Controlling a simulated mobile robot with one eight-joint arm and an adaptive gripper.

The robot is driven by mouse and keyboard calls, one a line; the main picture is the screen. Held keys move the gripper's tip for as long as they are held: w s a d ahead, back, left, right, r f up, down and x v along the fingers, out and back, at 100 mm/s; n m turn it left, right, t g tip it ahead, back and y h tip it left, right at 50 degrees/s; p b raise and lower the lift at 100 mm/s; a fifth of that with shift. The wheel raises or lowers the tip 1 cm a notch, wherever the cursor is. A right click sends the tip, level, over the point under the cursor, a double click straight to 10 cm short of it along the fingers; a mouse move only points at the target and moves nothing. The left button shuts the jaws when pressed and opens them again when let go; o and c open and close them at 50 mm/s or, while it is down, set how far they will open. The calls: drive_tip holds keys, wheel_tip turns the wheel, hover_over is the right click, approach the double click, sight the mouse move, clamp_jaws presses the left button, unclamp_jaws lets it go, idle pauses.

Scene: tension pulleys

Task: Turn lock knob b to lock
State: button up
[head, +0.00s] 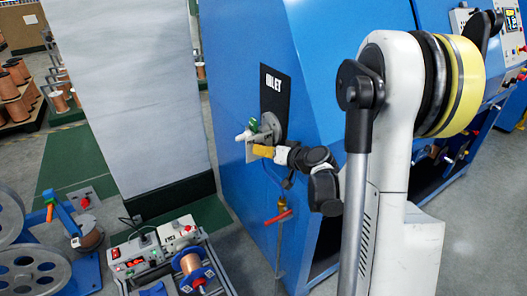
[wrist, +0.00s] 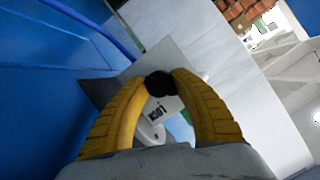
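A small round black knob (wrist: 160,84) shows in the wrist view between the tips of my gripper's yellow fingers (wrist: 161,87). Both fingertips appear to touch its sides. Behind it, between the fingers, is a pale plate (wrist: 166,108) with dark lettering that appears to read LOCK, seen turned over. A rounded white part (wrist: 150,131) shows below the plate. In the head view my gripper (head: 262,150) is at the blue machine's side, by a white and green fitting (head: 252,131) under the INLET-type sign. The knob cannot be made out there, and its turn angle is unclear.
The blue machine (head: 240,60) rises close beside my gripper. A large pale panel (head: 130,90) stands to the left. A red-handled valve (head: 279,217) is below. A control box (head: 141,254) and copper spool (head: 190,264) stand at lower left.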

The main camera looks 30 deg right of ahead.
drive_tip(key=o, duration=0.5)
drive_tip(key=shift+c, duration=0.2)
drive_tip(key=shift+s, duration=0.1)
drive_tip(key=v, duration=1.1)
drive_tip(key=shift+s, duration=0.4)
drive_tip(key=shift+d+r, duration=0.1)
